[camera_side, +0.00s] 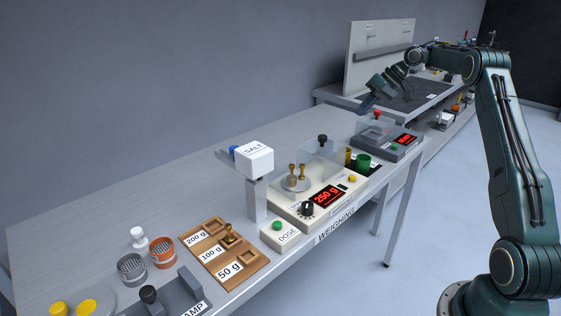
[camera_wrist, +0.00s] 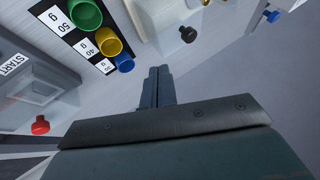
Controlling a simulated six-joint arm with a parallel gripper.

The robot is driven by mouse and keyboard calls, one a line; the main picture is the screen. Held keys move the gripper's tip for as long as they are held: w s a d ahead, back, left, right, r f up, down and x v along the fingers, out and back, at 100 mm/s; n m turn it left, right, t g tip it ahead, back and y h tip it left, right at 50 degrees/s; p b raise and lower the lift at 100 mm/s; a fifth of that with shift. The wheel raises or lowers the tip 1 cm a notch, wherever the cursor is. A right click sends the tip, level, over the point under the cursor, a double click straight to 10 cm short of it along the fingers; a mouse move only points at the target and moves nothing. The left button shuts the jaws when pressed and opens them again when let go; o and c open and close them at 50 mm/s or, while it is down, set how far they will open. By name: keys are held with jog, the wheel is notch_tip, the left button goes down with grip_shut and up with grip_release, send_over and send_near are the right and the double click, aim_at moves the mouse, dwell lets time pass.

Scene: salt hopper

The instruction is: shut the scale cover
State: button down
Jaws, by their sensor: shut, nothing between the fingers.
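The cream scale (camera_side: 283,206) stands on the bench with a red display reading 250 g. Its clear cover (camera_side: 318,157) has a black knob (camera_side: 322,139) on top. The cover appears to stand back from the round pan, on which two brass weights (camera_side: 301,172) stand; its exact edges are hard to see. My gripper (camera_side: 368,104) is beyond and above the scale, near the grey device, apart from the cover. In the wrist view my gripper (camera_wrist: 158,85) has its fingers together and holds nothing.
A grey device (camera_side: 388,145) with a clear top and red knob (camera_side: 377,115) stands right of the scale. Coloured cups, one green (camera_wrist: 85,13), stand between them. A salt dispenser (camera_side: 253,158) rises left of the scale. Bench behind the scale is clear.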

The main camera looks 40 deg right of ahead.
send_near(332, 144)
jog(key=w+f, duration=0.4)
jog(key=shift+a+r, duration=0.35)
jog(key=shift+w+a, duration=0.25)
jog(key=shift+a, duration=1.05)
jog(key=shift+a, duration=0.3)
jog(key=a, duration=1.2)
jog(key=shift+a, duration=0.15)
